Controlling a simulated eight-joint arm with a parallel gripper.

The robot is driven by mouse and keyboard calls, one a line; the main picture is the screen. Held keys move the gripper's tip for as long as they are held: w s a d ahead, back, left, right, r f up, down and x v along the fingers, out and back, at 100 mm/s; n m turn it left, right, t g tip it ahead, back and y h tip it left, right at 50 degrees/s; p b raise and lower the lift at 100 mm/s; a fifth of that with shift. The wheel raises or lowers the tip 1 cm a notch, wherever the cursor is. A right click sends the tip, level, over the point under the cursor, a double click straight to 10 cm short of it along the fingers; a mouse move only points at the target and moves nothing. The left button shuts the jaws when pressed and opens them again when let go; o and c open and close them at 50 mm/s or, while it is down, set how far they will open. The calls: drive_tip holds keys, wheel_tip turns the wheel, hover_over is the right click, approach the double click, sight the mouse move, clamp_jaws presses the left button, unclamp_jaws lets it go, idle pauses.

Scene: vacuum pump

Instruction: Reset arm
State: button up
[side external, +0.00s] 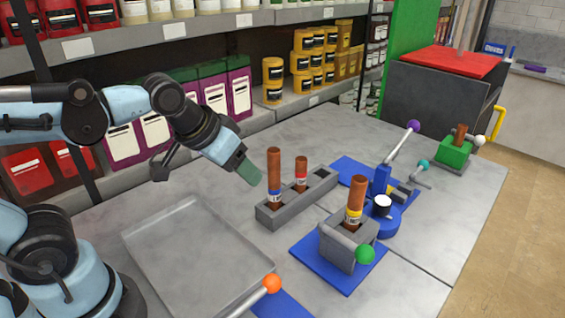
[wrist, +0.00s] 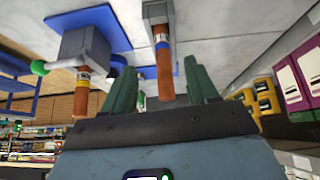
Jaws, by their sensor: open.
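My gripper (side external: 250,170) is above the table, just left of and above the grey rack (side external: 318,195) in the side external view. In the wrist view its two green fingers (wrist: 160,75) are apart with nothing held between them. A brown tube with a blue band (side external: 274,175) stands in the near end of the rack; in the wrist view this tube (wrist: 163,65) appears beyond the gap between the fingers. A second brown tube with a red band (side external: 301,172) stands farther along the rack. A third, with a yellow band (side external: 356,198), stands in a grey block on a blue plate.
An empty grey tray (side external: 150,245) lies at the front left. A blue device with a purple-knobbed lever (side external: 400,145) stands right of the rack. A green block (side external: 454,153) holding a brown piece sits at the far right. An orange-knobbed lever (side external: 262,290) is at the front edge.

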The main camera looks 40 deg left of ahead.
drive_tip(key=shift+s+a+f+t, duration=0.3)
drive_tip(key=shift+s+a+f, duration=0.6)
drive_tip(key=shift+a+f, duration=0.15)
